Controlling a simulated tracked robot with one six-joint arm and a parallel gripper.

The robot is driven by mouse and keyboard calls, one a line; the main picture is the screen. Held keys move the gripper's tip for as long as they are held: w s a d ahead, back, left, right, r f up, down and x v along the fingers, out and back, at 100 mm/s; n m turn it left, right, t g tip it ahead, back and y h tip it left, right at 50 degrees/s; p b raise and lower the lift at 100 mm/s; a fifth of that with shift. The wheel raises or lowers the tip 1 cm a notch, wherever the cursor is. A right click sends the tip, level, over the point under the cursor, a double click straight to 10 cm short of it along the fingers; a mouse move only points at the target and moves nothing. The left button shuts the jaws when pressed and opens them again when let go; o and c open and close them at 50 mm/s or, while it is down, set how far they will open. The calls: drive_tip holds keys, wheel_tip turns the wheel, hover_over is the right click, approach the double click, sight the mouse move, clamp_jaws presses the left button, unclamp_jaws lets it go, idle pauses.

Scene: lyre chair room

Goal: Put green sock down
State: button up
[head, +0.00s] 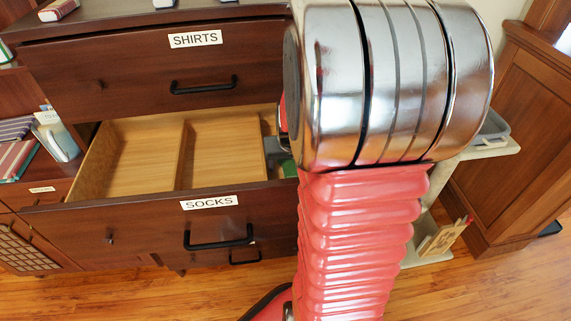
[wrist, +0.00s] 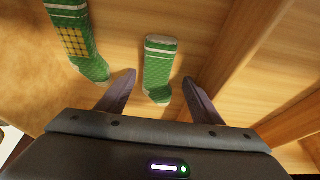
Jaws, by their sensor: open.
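A green sock (wrist: 160,68) with a white band at its top lies on the wooden drawer floor in the wrist view. My gripper (wrist: 158,77) is open around it, one finger on each side, with gaps between the fingers and the sock. A second green sock (wrist: 78,42), with a yellow checked patch, lies to the upper left, outside the fingers. In the head view the open drawer labelled SOCKS (head: 140,222) holds my gripper at its right end, mostly hidden behind my arm. Only a bit of green shows there.
Wooden dividers (wrist: 240,45) stand to the right of the gripper in the wrist view. In the head view the drawer's left and middle compartments look empty. The SHIRTS drawer (head: 130,77) above is shut. A cabinet (head: 515,140) stands at the right.

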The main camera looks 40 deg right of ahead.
drive_tip(key=v, duration=1.2)
idle(0.8)
